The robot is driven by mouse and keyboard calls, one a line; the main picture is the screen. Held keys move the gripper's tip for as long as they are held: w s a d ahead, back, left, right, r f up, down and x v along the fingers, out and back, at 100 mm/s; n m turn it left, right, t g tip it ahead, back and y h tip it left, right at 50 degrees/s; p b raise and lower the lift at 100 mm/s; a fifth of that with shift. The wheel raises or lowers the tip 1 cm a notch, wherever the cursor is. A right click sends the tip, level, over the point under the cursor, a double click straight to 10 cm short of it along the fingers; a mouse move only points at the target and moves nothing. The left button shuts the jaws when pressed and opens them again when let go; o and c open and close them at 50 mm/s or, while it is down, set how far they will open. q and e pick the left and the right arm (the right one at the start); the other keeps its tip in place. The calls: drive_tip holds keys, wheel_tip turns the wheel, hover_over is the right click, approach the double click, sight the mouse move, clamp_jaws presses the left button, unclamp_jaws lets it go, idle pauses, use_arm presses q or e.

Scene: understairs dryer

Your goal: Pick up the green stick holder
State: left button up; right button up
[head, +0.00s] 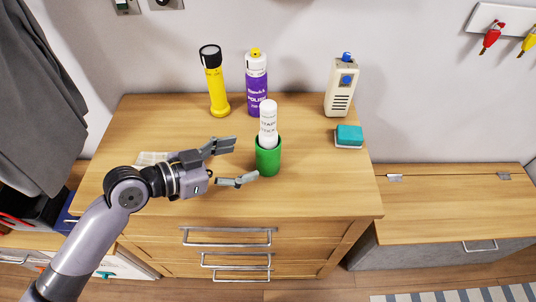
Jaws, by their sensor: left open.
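The green stick holder (268,160) is a small green cup standing upright near the middle of the wooden dresser top. A white stick (268,127) with dark lettering stands in it and sticks out above the rim. My left gripper (236,163) comes in from the left and is open. Its two fingers point right toward the holder, with nothing between them. The lower fingertip is close to the holder's left side; I cannot tell whether it touches. My right gripper is not in view.
Behind stand a yellow flashlight (215,85), a purple and white polish can (257,85) and a cream handheld device (341,88). A teal sponge (349,136) lies to the right. The dresser top (325,185) is clear at front right. A lower wooden bench (450,210) stands right.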

sight(262, 123)
use_arm(q)
drive_tip(key=x, duration=0.9)
drive_tip(key=shift+w+a+f, duration=0.1)
drive_tip(key=shift+f, duration=0.05)
drive_tip(key=shift+c, duration=0.3)
drive_tip(key=c, duration=1.2)
wheel_tip(262, 123, up, 10)
drive_tip(key=shift+r, duration=0.1)
